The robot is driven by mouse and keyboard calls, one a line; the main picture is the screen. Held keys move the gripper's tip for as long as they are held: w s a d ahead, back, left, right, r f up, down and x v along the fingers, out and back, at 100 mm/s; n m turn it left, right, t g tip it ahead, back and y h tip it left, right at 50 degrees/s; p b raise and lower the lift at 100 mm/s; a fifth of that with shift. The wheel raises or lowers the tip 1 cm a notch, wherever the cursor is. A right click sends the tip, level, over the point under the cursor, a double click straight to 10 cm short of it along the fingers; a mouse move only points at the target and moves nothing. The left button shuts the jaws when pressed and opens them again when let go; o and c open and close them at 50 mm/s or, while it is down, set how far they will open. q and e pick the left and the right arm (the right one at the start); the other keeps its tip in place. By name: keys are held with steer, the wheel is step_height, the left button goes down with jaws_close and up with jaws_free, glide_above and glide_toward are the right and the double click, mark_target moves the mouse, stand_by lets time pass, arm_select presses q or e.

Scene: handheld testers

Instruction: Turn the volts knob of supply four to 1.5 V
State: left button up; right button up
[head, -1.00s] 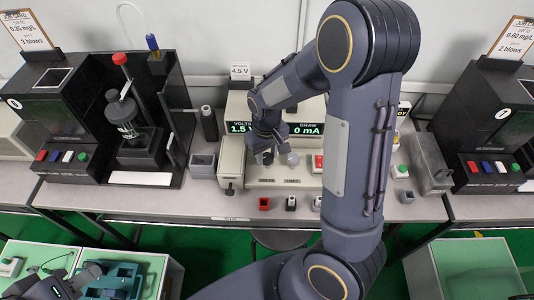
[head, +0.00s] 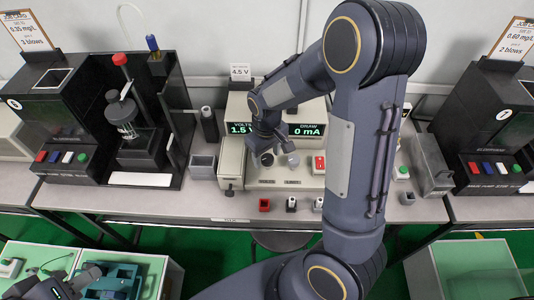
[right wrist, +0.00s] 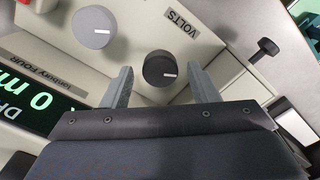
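The supply (head: 285,184) is a cream bench unit in the middle. Its green volts display (head: 238,128) reads about 1.5 V, partly hidden by my right arm. The volts knob (right wrist: 160,68) is dark with a white pointer line, beside the VOLTS label (right wrist: 180,24) in the right wrist view. In the head view the knob (head: 266,159) sits just under my right gripper (head: 264,147). My right gripper (right wrist: 160,80) is open, one finger each side of the knob with visible gaps. My left gripper (head: 82,277) is at the lower left, its fingers unclear.
A light grey second knob (right wrist: 93,27) stands close beside the volts knob. A DRAW display (head: 307,130) reads 0 mA and a red switch (head: 319,163) is to the right. A 4.5 V card (head: 240,71) stands behind.

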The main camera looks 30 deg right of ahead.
mark_target(267, 157)
step_height(267, 157, up, 7)
steer(key=shift+f, duration=0.1)
steer(key=shift+r, duration=0.5)
stand_by(0.5)
steer(key=shift+s+r, duration=0.25)
steer(key=s+a+r+m+t+y, duration=0.2)
steer(key=s+r, duration=0.2)
steer(key=s, duration=0.4)
steer(key=s+a+r+m+t+y, duration=0.1)
steer(key=s+a+r+t, duration=0.1)
steer(key=s, duration=0.7)
steer(key=shift+s+a+r+m+t+y, duration=0.15)
steer(key=shift+a+r+m+t+y, duration=0.2)
steer(key=shift+r+t, duration=0.5)
